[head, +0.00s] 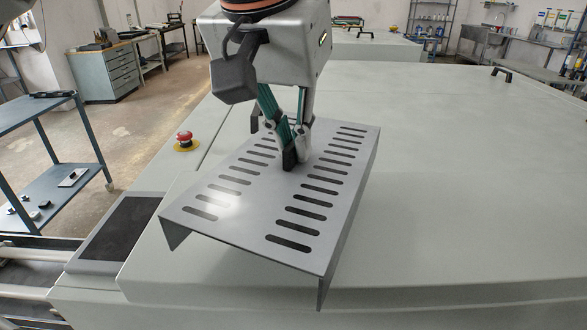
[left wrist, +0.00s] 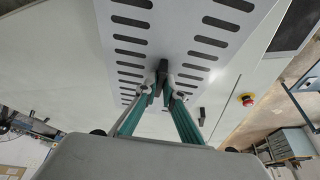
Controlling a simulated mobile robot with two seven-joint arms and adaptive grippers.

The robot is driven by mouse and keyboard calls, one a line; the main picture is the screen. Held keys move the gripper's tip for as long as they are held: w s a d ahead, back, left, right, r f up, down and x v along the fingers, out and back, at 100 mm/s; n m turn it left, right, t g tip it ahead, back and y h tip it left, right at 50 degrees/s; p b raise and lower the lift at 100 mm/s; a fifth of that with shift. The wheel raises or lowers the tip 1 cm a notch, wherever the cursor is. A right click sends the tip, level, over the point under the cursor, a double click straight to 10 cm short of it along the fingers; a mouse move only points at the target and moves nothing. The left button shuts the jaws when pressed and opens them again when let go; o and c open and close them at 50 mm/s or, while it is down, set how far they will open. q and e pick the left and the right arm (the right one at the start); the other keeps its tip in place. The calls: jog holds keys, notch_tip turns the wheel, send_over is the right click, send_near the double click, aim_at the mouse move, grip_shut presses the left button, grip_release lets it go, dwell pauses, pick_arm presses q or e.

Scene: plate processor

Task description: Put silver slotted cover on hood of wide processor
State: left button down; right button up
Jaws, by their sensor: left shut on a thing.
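The silver slotted cover (head: 243,217) is a bent metal sheet with two rows of dark slots and downturned sides. My left gripper (head: 297,160) points down and is shut on the middle of the cover, between the slot rows. The left wrist view shows the fingertips (left wrist: 163,80) together at the cover (left wrist: 168,30); the exact gripped part is hard to make out. The cover is over the front left of the wide processor's pale hood (head: 450,165), its near edge slightly tilted. I cannot tell whether it touches the hood. My right gripper is not in view.
A red emergency button (head: 184,137) and a dark panel (head: 120,232) lie left of the cover. A black handle (head: 501,73) stands at the hood's far side. A blue shelf cart (head: 60,185) stands at the left. The hood's right part is clear.

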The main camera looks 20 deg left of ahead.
aim_at(293, 168)
pick_arm(q)
notch_tip(293, 168, down, 3)
jog(key=shift+f+b, duration=0.2)
jog(key=shift+b, duration=0.15)
jog(key=shift+f, duration=0.3)
jog(key=c, duration=2.2)
grip_release()
jog(key=shift+f, duration=0.15)
jog(key=shift+o, duration=0.2)
